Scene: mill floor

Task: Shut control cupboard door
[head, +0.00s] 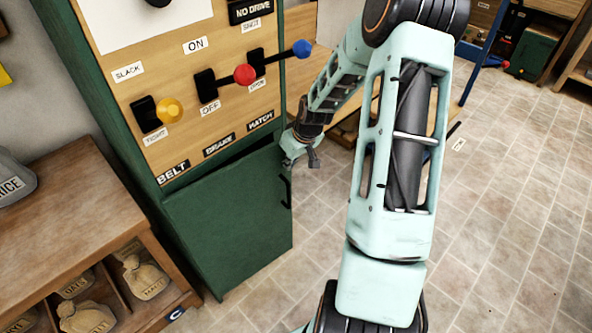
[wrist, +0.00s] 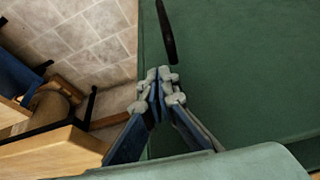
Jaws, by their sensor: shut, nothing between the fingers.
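The green control cupboard door (head: 235,220) is below the lever panel in the head view. It stands ajar, with a dark gap along its top edge. Its black handle (head: 286,190) is near the right edge. The door also fills the right of the wrist view (wrist: 250,70), with the handle (wrist: 166,32) at the top. In the wrist view my gripper (wrist: 160,76) is shut and empty, over the door's edge and short of the handle. I cannot tell whether it touches the door.
The lever panel (head: 205,60) above has yellow, red and blue knobs. A wooden shelf unit (head: 75,200) with sacks stands close on the left. A wooden bench (wrist: 50,150) is beyond the door in the wrist view. The tiled floor (head: 500,200) at right is mostly open.

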